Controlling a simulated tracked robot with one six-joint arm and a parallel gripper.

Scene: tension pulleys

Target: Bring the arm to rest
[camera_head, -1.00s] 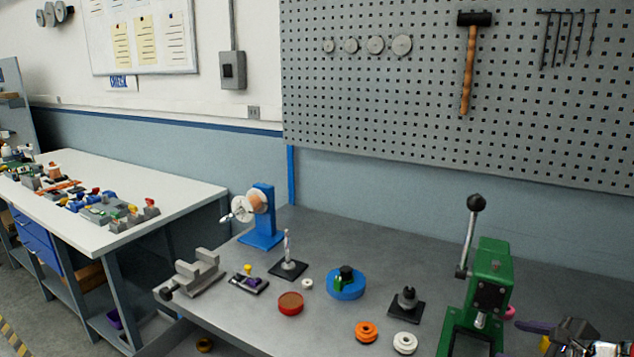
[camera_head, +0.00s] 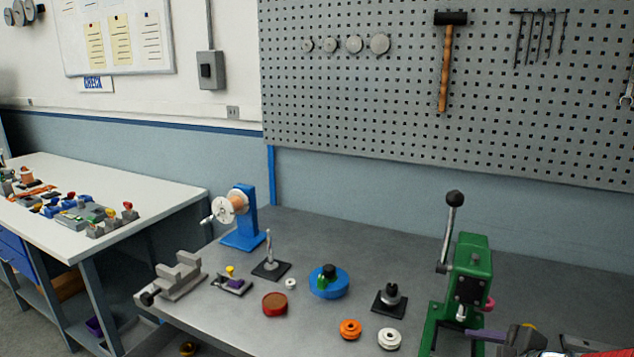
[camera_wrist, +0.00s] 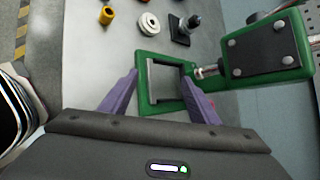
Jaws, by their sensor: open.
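My gripper (camera_wrist: 160,77) is open, its two purple fingers spread apart with nothing between them in the wrist view. The green press (camera_wrist: 265,48) lies ahead of it there, and the press's square base frame appears between and beyond the fingertips. In the head view a purple finger of my gripper (camera_head: 487,335) shows at the lower right, just right of the green press (camera_head: 468,270). The rest of my gripper is partly cut off by the bottom edge. Whether the fingers touch the press cannot be told.
The grey bench (camera_head: 330,240) holds a blue pulley (camera_head: 329,288), a red round part (camera_head: 274,304), an orange wheel (camera_head: 350,329), a white wheel (camera_head: 389,340), a black post stand (camera_head: 389,302) and a blue winder (camera_head: 246,215). A pegboard (camera_head: 350,90) stands behind.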

